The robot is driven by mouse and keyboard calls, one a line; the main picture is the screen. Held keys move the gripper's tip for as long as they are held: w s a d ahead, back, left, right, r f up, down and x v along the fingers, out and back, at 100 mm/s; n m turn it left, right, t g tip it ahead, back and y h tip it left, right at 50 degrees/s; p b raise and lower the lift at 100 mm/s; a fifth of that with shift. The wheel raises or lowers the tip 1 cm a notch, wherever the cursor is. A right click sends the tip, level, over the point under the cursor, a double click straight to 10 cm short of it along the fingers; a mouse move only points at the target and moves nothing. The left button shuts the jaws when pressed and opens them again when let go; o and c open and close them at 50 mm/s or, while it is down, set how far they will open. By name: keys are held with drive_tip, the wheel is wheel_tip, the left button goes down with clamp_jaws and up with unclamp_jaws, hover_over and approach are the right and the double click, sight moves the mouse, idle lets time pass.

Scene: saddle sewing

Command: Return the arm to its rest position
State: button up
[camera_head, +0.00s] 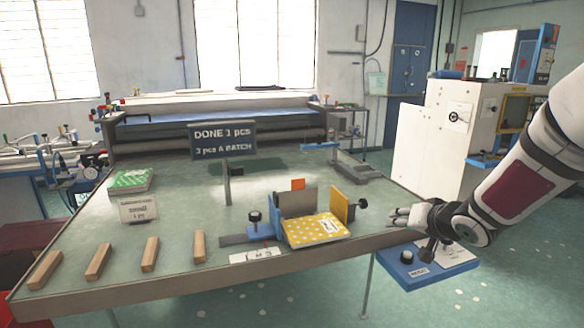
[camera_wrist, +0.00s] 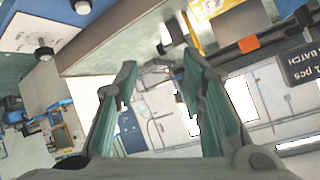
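My gripper (camera_head: 398,216) is at the right end of the table in the head view, at the end of my white arm, beside the table's right edge and just above a blue box with black knobs. In the wrist view my gripper (camera_wrist: 158,75) shows its two fingers spread apart with nothing between them. The wrist camera looks out past the table edge towards the room's wall and windows.
The blue box (camera_head: 425,268) is at the front right. A white cabinet (camera_head: 425,150) stands behind.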

drive_tip(key=s+r+g+h, duration=0.1)
drive_tip(key=s+r+h, duration=0.2)
drive_tip(key=s+r, duration=0.45)
drive_tip(key=s+a+n+g, duration=0.1)
drive_tip(key=s+a, duration=0.3)
drive_tip(key=s, duration=1)
drive_tip(key=s+a+r+n+g+y, duration=0.1)
drive_tip(key=s+a+g, duration=0.3)
drive_tip(key=s, duration=1)
drive_tip(key=shift+s+n, duration=0.3)
drive_tip(key=shift+n, duration=0.5)
drive_tip(key=shift+a, duration=0.1)
